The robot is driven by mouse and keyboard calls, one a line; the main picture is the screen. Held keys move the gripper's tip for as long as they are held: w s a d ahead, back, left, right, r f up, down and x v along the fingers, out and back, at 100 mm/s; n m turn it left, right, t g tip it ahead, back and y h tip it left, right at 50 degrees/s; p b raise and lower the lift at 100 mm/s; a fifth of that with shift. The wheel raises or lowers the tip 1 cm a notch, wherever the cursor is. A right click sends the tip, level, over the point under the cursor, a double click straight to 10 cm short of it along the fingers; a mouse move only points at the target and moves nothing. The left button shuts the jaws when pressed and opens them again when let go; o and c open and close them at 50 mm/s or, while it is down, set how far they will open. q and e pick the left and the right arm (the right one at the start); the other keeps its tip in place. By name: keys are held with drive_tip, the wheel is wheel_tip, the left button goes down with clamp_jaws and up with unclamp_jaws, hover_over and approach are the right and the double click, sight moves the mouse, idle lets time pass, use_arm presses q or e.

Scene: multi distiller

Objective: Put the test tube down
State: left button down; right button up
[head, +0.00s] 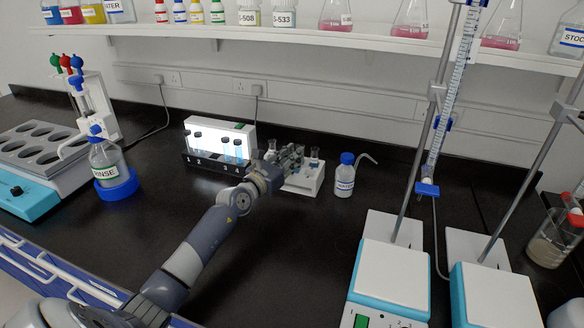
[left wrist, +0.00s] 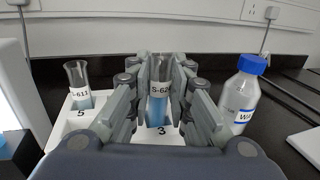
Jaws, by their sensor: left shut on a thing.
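My left gripper (head: 292,158) reaches over the white numbered rack (head: 306,184) at the back of the bench. In the left wrist view the gripper (left wrist: 160,85) is shut on a test tube (left wrist: 157,108) holding blue liquid, its label partly covered by the fingers. The tube is upright at the rack's position marked 3. I cannot tell whether its bottom is inside the hole. Another tube labelled S-611 (left wrist: 79,88) stands in the rack at position 5. My right gripper is not in view.
A wash bottle (head: 345,176) stands close to the right of the rack. A lit box (head: 220,137) with a dark rack of blue tubes (head: 215,160) is to the left. Burette stands (head: 393,275) are at the right. The bench's middle front is clear.

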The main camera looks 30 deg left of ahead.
use_arm(q)
wheel_tip(320, 180, down, 2)
drive_tip(key=shift+f, duration=0.25)
drive_tip(key=shift+b, duration=0.35)
drive_tip(key=c, duration=1.5)
unclamp_jaws()
drive_tip(key=shift+f, duration=0.1)
drive_tip(key=shift+o, duration=0.2)
drive_tip(key=shift+s, duration=0.15)
drive_tip(key=s+p, duration=0.1)
drive_tip(key=s, duration=0.9)
drive_tip(key=shift+s+a, duration=0.1)
drive_tip(key=shift+s, duration=0.1)
drive_tip(key=shift+s+r, duration=0.2)
drive_tip(key=shift+s, duration=0.5)
